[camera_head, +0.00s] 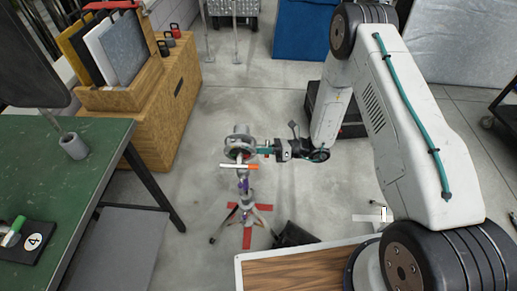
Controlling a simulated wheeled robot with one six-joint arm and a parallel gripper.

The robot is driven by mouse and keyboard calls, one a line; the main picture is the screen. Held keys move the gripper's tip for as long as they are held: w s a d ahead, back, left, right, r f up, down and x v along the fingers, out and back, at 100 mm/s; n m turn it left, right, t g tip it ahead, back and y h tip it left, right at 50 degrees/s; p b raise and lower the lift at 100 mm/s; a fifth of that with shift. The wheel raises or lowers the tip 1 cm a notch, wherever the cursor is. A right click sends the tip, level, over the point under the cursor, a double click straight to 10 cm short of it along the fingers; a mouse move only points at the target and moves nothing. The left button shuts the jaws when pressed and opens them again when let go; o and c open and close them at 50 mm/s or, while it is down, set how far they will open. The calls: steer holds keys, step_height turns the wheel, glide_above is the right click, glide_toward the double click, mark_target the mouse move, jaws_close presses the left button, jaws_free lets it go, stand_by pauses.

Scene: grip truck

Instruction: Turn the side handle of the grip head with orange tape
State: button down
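A grip head (238,145), a round grey metal piece, sits on top of an upright stand (244,188) in the middle of the floor. A thin side handle (233,166), white with orange tape at its right end, lies crosswise just below the head. My gripper (262,150) reaches in from the right at the head's height, with its tip at or very near the head's right side. It is above the orange-taped end. The fingers are too small to tell whether they touch the head or hold anything.
Red tape (247,238) marks the floor under the stand's legs. A green-topped table (90,150) is at left, with a wooden cabinet (178,95) behind it. A dark case (350,125) stands behind my arm. Dark bags (294,235) lie right of the stand's base. Open floor lies behind the stand.

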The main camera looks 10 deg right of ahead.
steer(key=m, duration=1.1)
steer(key=shift+m+y, duration=0.3)
steer(key=m, duration=0.6)
steer(key=shift+r, duration=0.15)
steer(key=m, duration=0.6)
steer(key=shift+m, duration=0.3)
steer(key=c, duration=1.3)
jaws_free()
